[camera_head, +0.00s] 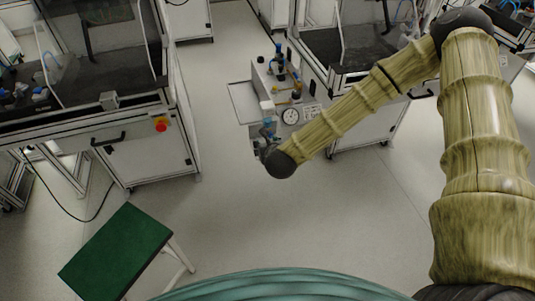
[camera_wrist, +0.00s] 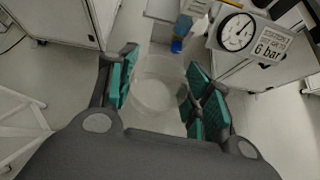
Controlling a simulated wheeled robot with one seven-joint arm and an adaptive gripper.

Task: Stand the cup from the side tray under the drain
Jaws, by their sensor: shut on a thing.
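My gripper (camera_wrist: 160,88) is shut on a clear, see-through cup (camera_wrist: 155,97), with a green-padded finger on each side of it. The cup's outline is faint and its round base shows pale against the floor. A blue-ended fitting (camera_wrist: 177,45), which looks like the drain, is just beyond the cup, slightly right in the wrist view. I cannot tell whether the cup is directly beneath it. In the head view my dark wrist covers most of the gripper, and the cup cannot be made out. The filter unit (camera_head: 268,126) stands just above my wrist there.
A pressure gauge (camera_wrist: 236,33) with a "6 bar" label is close on the right. A flat grey panel, perhaps the side tray (camera_head: 242,103), is left of the unit. A green-topped stool (camera_head: 115,252) stands lower left. Cabinets flank the scene; the middle floor is clear.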

